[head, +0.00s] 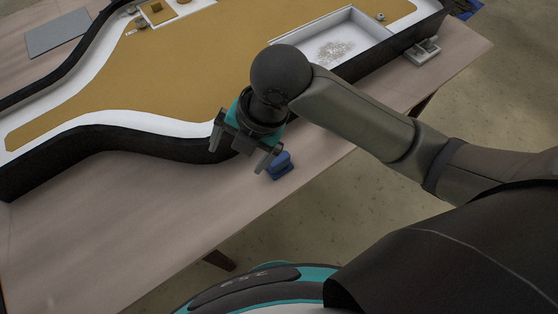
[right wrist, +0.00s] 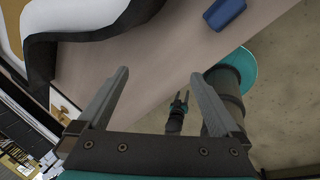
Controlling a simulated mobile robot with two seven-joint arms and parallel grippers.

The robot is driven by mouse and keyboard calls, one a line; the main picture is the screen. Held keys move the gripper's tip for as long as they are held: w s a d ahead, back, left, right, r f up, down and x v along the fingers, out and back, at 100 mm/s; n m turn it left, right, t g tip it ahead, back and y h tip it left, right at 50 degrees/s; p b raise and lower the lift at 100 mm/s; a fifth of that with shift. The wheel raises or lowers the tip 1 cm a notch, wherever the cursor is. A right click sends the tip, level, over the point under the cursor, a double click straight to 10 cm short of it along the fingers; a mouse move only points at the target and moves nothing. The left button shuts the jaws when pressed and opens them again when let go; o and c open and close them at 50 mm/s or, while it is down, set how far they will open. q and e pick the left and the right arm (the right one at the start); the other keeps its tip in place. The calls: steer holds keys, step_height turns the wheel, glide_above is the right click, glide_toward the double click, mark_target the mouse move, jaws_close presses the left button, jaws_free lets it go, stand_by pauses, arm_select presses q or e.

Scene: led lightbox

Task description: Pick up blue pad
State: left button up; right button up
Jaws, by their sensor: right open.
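The blue pad (head: 280,166) lies on the wooden table near its front edge in the head view. It also shows at the top of the right wrist view (right wrist: 224,12), beyond the fingertips. My right gripper (head: 240,158) is just left of the pad in the head view, apart from it as far as I can tell. In the right wrist view its two fingers (right wrist: 158,82) are spread wide with nothing between them. My left gripper does not show in the head view; a dark gripper (right wrist: 181,100) appears small and low in the right wrist view, its jaw state unclear.
A large guitar-shaped lightbox with black walls (head: 120,140) fills much of the table (head: 130,200). A white tray (head: 350,35) sits in its right part. A grey panel (head: 58,33) lies at the back left. The table's front strip is mostly clear.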

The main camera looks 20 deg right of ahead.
steer(key=w+d+r+n+g+h, duration=0.2)
steer(key=w+d+r+n+h, duration=0.15)
steer(key=d+n, duration=0.6)
steer(key=n+b, duration=0.2)
steer(key=b, duration=0.1)
glide_toward(279, 158)
steer(key=shift+m, duration=0.25)
step_height(279, 158, down, 5)
steer(key=shift+w+a+f, duration=0.1)
steer(key=shift+a, duration=0.1)
steer(key=shift+s+f+b, duration=0.15)
steer(key=shift+f+b, duration=0.2)
steer(key=shift+f, duration=0.95)
steer(key=shift+s+f+b, duration=0.1)
steer(key=shift+f+b, duration=0.2)
steer(key=shift+f, duration=1)
steer(key=shift+c, duration=0.4)
steer(key=c, duration=1.3)
steer(key=shift+r, duration=0.1)
step_height(279, 158, up, 20)
steer(key=p, duration=0.5)
